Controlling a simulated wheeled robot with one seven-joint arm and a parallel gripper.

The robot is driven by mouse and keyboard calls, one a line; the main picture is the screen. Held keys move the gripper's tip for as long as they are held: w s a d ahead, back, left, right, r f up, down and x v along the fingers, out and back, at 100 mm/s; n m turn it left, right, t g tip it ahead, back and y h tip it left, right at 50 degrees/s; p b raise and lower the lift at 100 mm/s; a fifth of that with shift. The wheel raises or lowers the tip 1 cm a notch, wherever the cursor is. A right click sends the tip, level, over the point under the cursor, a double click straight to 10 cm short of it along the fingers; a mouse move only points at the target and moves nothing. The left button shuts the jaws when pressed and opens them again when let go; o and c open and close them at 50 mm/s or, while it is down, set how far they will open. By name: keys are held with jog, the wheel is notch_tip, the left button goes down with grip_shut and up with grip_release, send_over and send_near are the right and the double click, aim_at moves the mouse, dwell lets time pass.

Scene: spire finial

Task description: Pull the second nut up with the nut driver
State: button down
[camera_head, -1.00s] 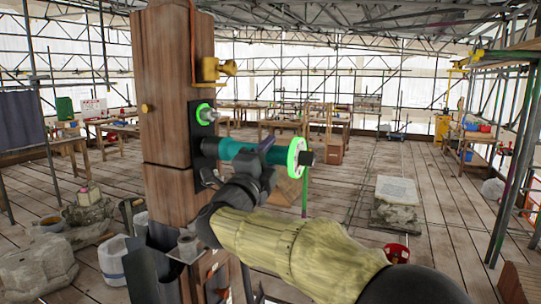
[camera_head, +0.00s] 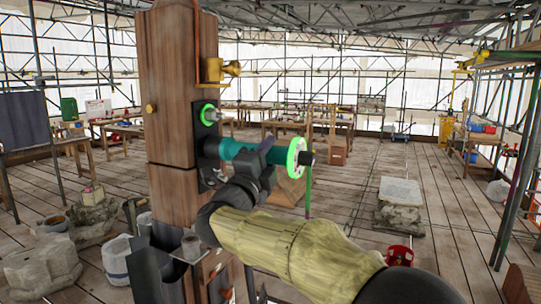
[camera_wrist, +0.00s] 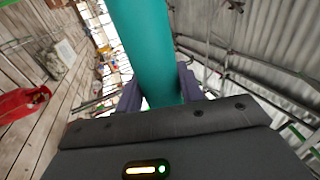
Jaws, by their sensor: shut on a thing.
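The nut driver (camera_head: 240,151) is a teal cylinder with a bright green ring (camera_head: 296,157) and a dark stub at its right end. My gripper (camera_head: 256,163) is shut around its body, and the driver lies roughly level. Its left end meets the dark plate (camera_head: 208,171) on the wooden post (camera_head: 177,100); the lower nut is hidden there. The upper nut (camera_head: 211,115) shows with a green ring and a metal stud above the driver. In the wrist view the teal driver (camera_wrist: 145,50) runs between my jaws.
Workbenches (camera_head: 312,117) are farther back.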

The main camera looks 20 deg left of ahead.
aim_at(297, 157)
jog(key=shift+a+r, duration=0.25)
jog(key=shift+a, duration=0.25)
dwell(2.1)
jog(key=shift+d+f, duration=0.1)
jog(key=shift+d+f+b, duration=0.2)
jog(key=shift+d+b, duration=0.1)
jog(key=shift+b, duration=0.2)
jog(key=shift+s+d+b, duration=0.2)
jog(key=shift+d+b, duration=0.35)
jog(key=shift+d, duration=0.1)
jog(key=shift+d+r+b, duration=0.1)
jog(key=shift+d+b, duration=1.75)
jog(key=shift+d, duration=0.65)
jog(key=shift+s+d+r, duration=0.1)
jog(key=shift+d, duration=0.1)
